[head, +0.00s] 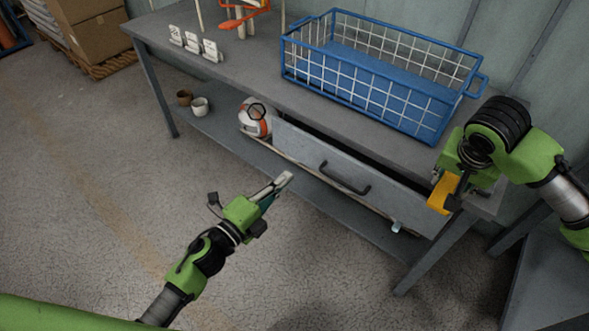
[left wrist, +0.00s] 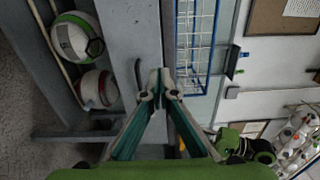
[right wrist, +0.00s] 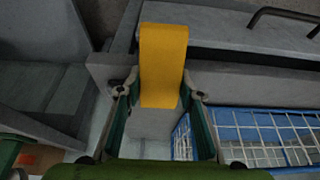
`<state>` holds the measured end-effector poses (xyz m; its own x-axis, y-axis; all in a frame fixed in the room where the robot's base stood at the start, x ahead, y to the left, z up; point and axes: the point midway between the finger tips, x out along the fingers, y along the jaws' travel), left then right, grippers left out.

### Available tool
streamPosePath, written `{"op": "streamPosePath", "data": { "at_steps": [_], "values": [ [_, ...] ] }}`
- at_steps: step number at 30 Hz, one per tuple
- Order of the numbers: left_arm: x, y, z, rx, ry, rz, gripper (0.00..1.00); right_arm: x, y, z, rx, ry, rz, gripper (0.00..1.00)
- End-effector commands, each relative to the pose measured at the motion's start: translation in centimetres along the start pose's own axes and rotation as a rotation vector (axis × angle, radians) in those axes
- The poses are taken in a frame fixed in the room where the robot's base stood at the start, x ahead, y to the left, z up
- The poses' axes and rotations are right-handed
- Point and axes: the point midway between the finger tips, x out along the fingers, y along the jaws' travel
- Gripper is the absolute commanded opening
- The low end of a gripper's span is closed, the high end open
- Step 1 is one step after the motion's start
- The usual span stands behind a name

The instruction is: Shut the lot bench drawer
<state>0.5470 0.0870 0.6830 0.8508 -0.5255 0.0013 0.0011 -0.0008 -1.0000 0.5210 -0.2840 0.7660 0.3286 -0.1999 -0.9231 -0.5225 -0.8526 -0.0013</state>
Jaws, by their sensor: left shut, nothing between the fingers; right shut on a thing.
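The lot bench drawer (head: 310,158) has a grey front with a black handle (head: 345,182). A dark gap shows between its front and the bench top, so it stands partly open. My left gripper (head: 288,178) is shut and empty in front of the drawer, left of the handle. In the left wrist view its fingertips (left wrist: 160,82) meet near the dark handle (left wrist: 139,74); contact is unclear. My right gripper (right wrist: 158,92) is shut on a yellow block (right wrist: 163,50), at the bench's right end. The block also shows in the head view (head: 441,194).
A blue wire basket (head: 370,95) and white number cards (head: 194,43) stand on the bench top (head: 240,75). A white and orange ball (head: 252,124) sits beside the drawer's left end. The floor in front is clear.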

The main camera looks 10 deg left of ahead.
Motion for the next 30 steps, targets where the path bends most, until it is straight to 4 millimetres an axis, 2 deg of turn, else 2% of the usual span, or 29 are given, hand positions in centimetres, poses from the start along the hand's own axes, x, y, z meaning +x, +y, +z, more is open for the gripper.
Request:
{"op": "streamPosePath", "data": {
  "at_steps": [1, 3, 8, 15, 21, 26, 30],
  "values": [
    [-0.5, 0.0, 0.0, 0.0, 0.0, 0.001, 0.0, 0.0, 0.0, 0.0, 0.0, 0.001, 0.0, 0.09],
    [-0.9, 0.0, -0.1, 0.001, 0.0, 0.001, 0.14, 0.0, 0.0, 0.0, 0.0, 0.001, 0.0, 0.09],
    [-0.6, -0.1, -1.1, -0.001, 0.004, 0.015, 0.14, -0.2, 0.0, -0.1, 0.0, 0.001, 0.0, 0.09],
    [0.8, 0.7, -5.7, -0.008, 0.009, 0.091, 0.14, -0.9, 0.0, -0.4, 0.001, 0.001, 0.0, 0.09],
    [0.8, 1.8, -9.2, -0.003, 0.005, 0.165, 0.14, -1.4, 0.0, -0.6, 0.0, 0.001, 0.0, 0.09],
    [0.5, 2.5, -10.6, 0.002, 0.001, 0.197, 0.14, -1.6, 0.0, -0.7, 0.0, 0.001, 0.0, 0.09],
    [1.1, 2.9, -10.9, 0.003, -0.001, 0.205, 0.14, -1.5, 0.0, -0.7, 0.0, 0.001, 0.0, 0.09]
  ]
}}
